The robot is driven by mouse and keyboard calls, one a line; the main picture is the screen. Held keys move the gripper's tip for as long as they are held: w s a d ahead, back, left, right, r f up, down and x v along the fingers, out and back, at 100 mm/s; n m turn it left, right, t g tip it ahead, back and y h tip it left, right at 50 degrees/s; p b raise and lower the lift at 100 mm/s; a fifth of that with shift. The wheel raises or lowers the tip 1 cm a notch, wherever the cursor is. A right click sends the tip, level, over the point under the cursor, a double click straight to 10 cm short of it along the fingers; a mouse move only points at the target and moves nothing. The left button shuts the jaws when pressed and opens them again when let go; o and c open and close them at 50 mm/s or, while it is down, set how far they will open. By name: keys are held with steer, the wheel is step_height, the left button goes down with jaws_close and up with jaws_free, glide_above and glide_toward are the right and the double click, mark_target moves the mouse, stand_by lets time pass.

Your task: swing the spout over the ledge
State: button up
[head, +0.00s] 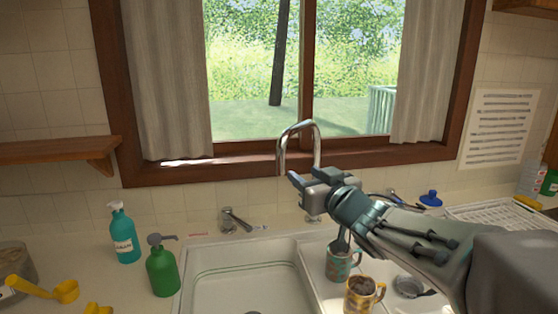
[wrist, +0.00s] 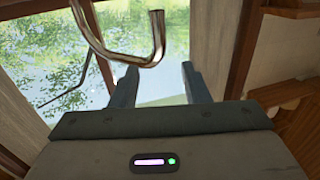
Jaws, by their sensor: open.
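The spout (head: 298,125) is a tall chrome gooseneck in front of the window, behind the sink. It also shows in the wrist view (wrist: 157,35) as a bent shiny tube beyond my fingers. My gripper (head: 307,177) is open, close to the spout in the head view, at about the level of its lower half. In the wrist view the fingers (wrist: 158,78) stand apart with nothing between their visible lengths; the spout's bend lies just past the tips. Contact cannot be told. Part of the spout's lower pipe is hidden by my gripper. The sink's right ledge (head: 312,289) adjoins the basin.
The white sink basin (head: 225,285) is left of my arm. A teal mug (head: 336,268) and a yellow-handled mug (head: 358,295) stand below my arm. A green pump bottle (head: 162,272) and a teal bottle (head: 123,240) stand at left. A white rack (head: 500,216) is at right.

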mark_target(282, 158)
steer(key=x, duration=1.3)
steer(key=shift+w+a+p, duration=0.1)
steer(key=shift+w+p, duration=0.1)
steer(key=shift+p, duration=0.1)
jaws_close()
